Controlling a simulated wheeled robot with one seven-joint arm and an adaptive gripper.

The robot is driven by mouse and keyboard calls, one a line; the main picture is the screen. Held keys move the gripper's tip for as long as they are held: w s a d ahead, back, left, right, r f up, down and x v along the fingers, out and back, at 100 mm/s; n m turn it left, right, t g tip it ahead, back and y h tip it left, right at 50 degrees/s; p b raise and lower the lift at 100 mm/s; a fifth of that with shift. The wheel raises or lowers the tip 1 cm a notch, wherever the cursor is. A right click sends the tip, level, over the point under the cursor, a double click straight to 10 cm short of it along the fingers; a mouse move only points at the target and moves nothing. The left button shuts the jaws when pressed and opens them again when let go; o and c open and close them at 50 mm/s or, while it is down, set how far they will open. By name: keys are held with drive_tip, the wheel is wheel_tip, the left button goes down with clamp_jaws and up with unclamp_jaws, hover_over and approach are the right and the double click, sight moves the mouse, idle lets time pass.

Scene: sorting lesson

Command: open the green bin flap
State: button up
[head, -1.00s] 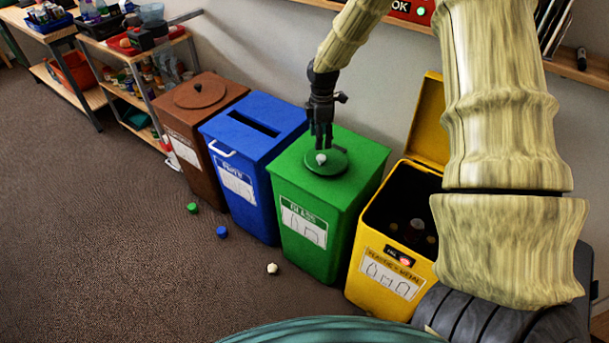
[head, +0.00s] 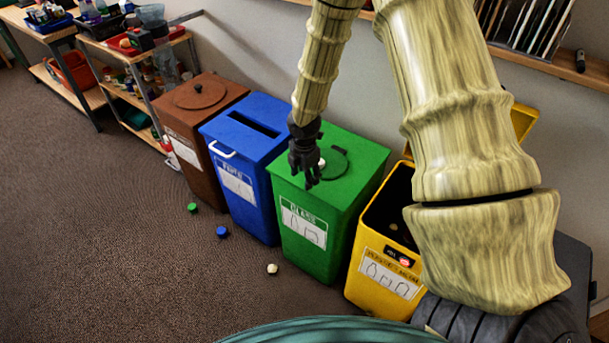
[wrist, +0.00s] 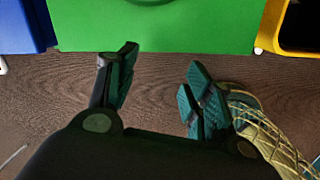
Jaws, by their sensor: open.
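The green bin (head: 345,205) stands between the blue and yellow bins, with a white label on its front. Its round green flap (head: 337,160) lies flat in the lid. A small pale knob (head: 322,162) shows on the flap, just right of my gripper, which hides the flap's left part. My gripper (head: 309,184) points down near the front left of the lid; its height above it is hard to tell. In the wrist view, my gripper (wrist: 162,58) is open and empty, its fingers over the floor beside the green bin's edge (wrist: 155,35).
The blue bin (head: 250,150) is left, the brown bin (head: 190,115) beyond it. The yellow bin (head: 385,285) on the right has its lid raised.

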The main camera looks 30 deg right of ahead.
drive_tip(key=shift+s+a+f, duration=0.1)
drive_tip(key=shift+s+a, duration=0.05)
drive_tip(key=shift+a, duration=0.05)
idle(0.5)
